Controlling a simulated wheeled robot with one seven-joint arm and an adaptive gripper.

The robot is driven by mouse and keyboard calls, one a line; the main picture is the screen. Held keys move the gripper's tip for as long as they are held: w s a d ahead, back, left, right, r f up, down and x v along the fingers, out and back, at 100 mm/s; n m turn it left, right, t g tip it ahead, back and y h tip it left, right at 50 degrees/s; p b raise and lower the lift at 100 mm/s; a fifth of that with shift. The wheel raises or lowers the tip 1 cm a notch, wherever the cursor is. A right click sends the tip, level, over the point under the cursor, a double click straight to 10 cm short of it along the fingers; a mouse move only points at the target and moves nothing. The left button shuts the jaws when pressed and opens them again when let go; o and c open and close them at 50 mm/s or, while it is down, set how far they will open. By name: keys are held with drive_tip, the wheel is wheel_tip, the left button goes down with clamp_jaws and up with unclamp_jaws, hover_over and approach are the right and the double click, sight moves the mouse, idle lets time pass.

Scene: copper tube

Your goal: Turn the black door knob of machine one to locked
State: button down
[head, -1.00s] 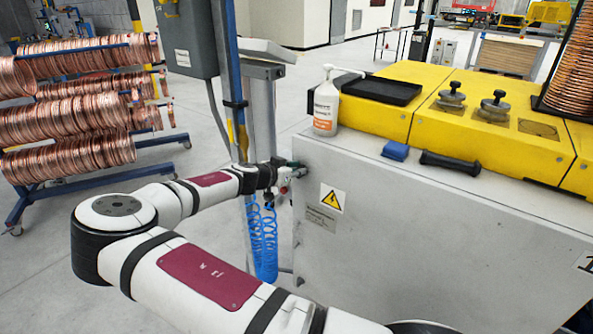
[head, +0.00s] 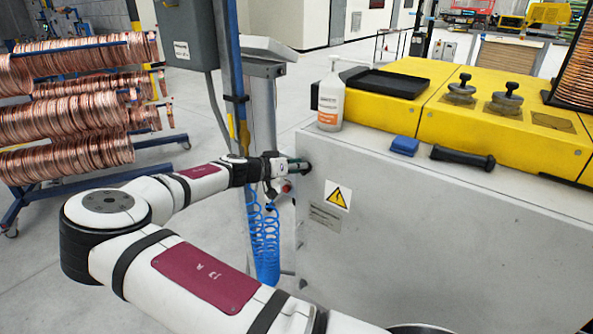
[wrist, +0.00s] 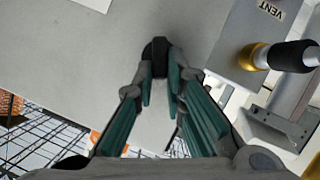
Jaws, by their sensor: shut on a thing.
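The black door knob (wrist: 157,50) is in the wrist view, top centre, on the grey face of the machine (head: 400,240). My gripper (wrist: 160,78) has its two teal-padded fingers closed around the knob, their tips touching its sides. In the head view my gripper (head: 293,161) reaches the upper left corner of the machine's front face. The knob shows there only as a small dark spot (head: 305,167) at the fingertips. The fingers hide part of it, and I cannot read its lock position.
A brass-and-black valve (wrist: 283,57) beside a VENT label (wrist: 269,9) is close to the right of my gripper. Blue coiled hoses (head: 265,240) hang below my wrist. A grey post (head: 263,120) stands behind. A bottle (head: 330,103) stands on the machine top.

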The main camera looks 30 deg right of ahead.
drive_tip(key=n+g+h+b, duration=0.1)
drive_tip(key=n, duration=0.2)
drive_tip(key=f+n+g+h+b, duration=0.1)
drive_tip(key=n+h+b, duration=0.1)
drive_tip(key=n, duration=0.1)
drive_tip(key=w+f+n+g+h+b, duration=0.1)
drive_tip(key=n+b, duration=0.1)
drive_tip(key=n, duration=0.2)
drive_tip(key=shift+w+a+g, duration=0.1)
drive_tip(key=shift+g, duration=0.2)
idle(0.4)
drive_tip(key=c, duration=1.6)
unclamp_jaws()
drive_tip(key=shift+c, duration=0.2)
drive_tip(key=a, duration=1.2)
drive_tip(key=shift+w, duration=0.25)
